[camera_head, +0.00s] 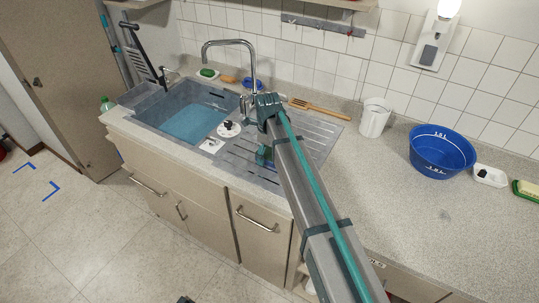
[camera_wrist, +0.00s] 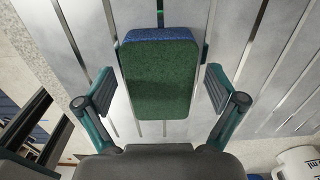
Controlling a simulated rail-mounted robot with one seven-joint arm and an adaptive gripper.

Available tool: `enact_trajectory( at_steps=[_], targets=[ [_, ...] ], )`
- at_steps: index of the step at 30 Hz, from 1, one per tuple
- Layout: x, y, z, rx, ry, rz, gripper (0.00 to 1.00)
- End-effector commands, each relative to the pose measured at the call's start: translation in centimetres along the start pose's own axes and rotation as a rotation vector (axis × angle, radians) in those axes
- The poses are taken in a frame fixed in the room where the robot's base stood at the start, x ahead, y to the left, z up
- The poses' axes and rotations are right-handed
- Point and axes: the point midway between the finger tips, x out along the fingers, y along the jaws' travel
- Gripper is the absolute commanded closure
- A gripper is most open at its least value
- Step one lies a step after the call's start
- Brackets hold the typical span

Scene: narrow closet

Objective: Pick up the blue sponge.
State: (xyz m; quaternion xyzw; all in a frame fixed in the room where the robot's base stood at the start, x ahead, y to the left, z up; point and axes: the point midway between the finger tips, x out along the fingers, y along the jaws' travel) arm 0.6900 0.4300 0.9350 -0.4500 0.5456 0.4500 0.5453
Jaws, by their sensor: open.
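In the wrist view a sponge (camera_wrist: 160,80) with a dark green broad face and a blue far edge is over the grey ribbed drainboard. My gripper (camera_wrist: 159,88) is open, one finger on each side of the sponge with a gap at both sides. No contact shows, and the height gap between fingertips and sponge is hard to judge. In the head view a teal part of my gripper (camera_head: 263,156) shows small over the drainboard (camera_head: 312,139), beside my arm. I cannot make out the blue sponge there.
The sink basin (camera_head: 190,122) lies left of the drainboard, with a tall faucet (camera_head: 252,62) behind. Another green sponge (camera_head: 207,73) sits behind the sink.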

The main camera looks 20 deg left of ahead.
Motion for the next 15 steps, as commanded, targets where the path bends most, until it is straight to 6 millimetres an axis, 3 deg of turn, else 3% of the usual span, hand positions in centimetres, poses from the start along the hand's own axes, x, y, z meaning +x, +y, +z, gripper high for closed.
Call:
enact_trajectory(
  at_steps=[5, 12, 15],
  targets=[
    [0.04, -0.01, 0.01, 0.0, 0.0, 0.0, 0.06],
    [0.03, -0.01, 0.01, 0.0, 0.0, 0.0, 0.46],
    [0.03, -0.01, 0.01, 0.0, 0.0, 0.0, 0.49]
  ],
)
